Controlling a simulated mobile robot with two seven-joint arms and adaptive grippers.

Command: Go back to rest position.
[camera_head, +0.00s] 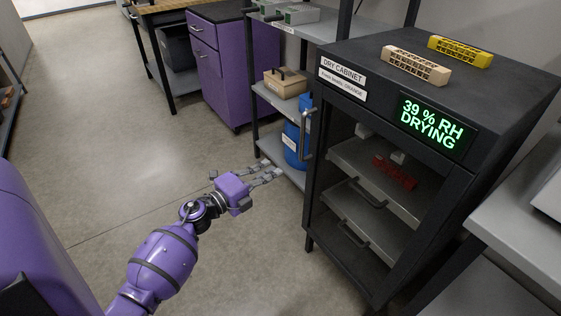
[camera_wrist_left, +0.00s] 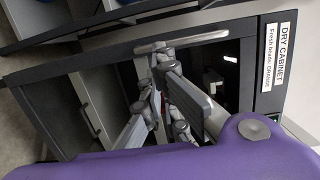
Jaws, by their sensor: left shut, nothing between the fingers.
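My left gripper (camera_head: 268,175) is in front of the dry cabinet, over the floor to its left, with its purple wrist behind it. It is shut and empty; its grey fingers also show in the left wrist view (camera_wrist_left: 163,75), with the cabinet front beyond. The black dry cabinet (camera_head: 340,60) shows "39 % RH DRYING" on its green display (camera_head: 431,121). A red lattice block (camera_head: 395,172) lies on its upper inside shelf, with small pale pieces near it. A tan lattice block (camera_head: 415,66) and a yellow one (camera_head: 460,51) lie on top. My right gripper is out of view.
A grey shelf rack (camera_head: 340,32) left of the cabinet holds a tan box (camera_head: 285,82) and a blue container (camera_head: 293,146). A purple drawer cabinet (camera_head: 232,65) stands further back. A grey bench (camera_head: 520,205) is at the right. The floor (camera_head: 110,140) at left is clear.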

